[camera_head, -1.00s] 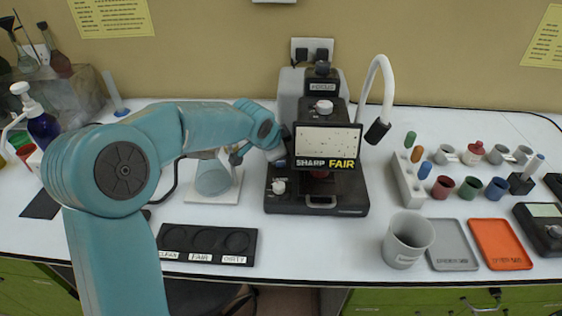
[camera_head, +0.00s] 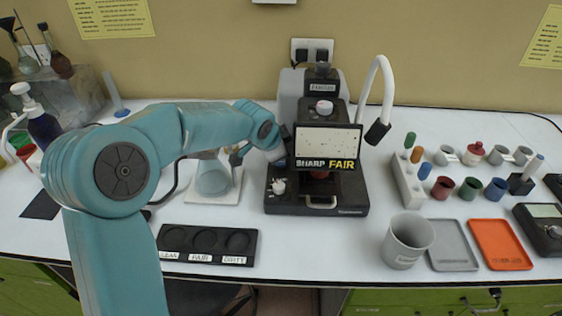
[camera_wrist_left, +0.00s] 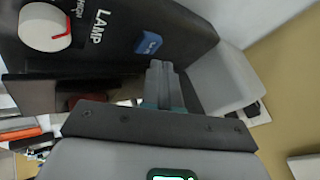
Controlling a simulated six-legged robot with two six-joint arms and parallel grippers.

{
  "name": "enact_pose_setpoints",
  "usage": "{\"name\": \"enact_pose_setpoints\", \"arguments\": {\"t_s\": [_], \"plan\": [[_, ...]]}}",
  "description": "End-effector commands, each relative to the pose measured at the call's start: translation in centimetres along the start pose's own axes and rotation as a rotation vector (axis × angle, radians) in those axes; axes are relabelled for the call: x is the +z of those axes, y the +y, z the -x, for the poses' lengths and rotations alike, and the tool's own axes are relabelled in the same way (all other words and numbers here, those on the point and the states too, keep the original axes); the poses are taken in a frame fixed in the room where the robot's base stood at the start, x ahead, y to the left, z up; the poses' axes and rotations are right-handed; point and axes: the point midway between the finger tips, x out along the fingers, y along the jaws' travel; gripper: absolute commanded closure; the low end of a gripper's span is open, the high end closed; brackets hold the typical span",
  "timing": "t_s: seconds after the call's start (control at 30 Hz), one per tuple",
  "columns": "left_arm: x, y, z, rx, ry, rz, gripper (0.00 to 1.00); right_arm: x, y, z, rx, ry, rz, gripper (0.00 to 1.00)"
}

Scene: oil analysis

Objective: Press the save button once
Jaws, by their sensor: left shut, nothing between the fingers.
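The microscope-like instrument (camera_head: 330,208) stands at the middle of the bench, with a screen (camera_head: 328,140) reading "SHARP FAIR". In the left wrist view, a small blue button (camera_wrist_left: 148,43) sits on its black side panel near a white LAMP knob (camera_wrist_left: 45,27). The marking on the button is too small to read surely. My left gripper (camera_wrist_left: 160,68) is shut and empty, its fingertips just below the button; I cannot tell whether they touch it. In the head view, my left arm reaches the instrument's left side, and its fingertips are hidden. My right gripper is not in view.
A glass flask (camera_head: 213,178) on a white base stands just left of the instrument, under my forearm. A black tray (camera_head: 206,257) with labelled wells lies in front. A grey cup (camera_head: 407,241), grey tray (camera_head: 452,245) and orange tray (camera_head: 501,245) are at the right. A white curved lamp (camera_head: 388,78) rises beside the instrument.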

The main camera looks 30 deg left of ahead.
Motion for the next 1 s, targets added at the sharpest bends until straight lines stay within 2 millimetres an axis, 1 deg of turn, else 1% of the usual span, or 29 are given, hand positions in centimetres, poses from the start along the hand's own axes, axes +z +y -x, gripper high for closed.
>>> {"name": "enact_pose_setpoints", "arguments": {"t_s": [0.43,0.73,1.0], "plan": [[0.00,0.00,-0.01,0.000,0.000,0.000,1.00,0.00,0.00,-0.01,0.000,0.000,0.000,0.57],[0.41,0.40,-0.76,0.000,0.000,0.000,1.00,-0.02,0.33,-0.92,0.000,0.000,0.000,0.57],[0.37,0.35,-0.67,0.000,0.000,0.000,1.00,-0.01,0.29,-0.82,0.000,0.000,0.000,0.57]]}}
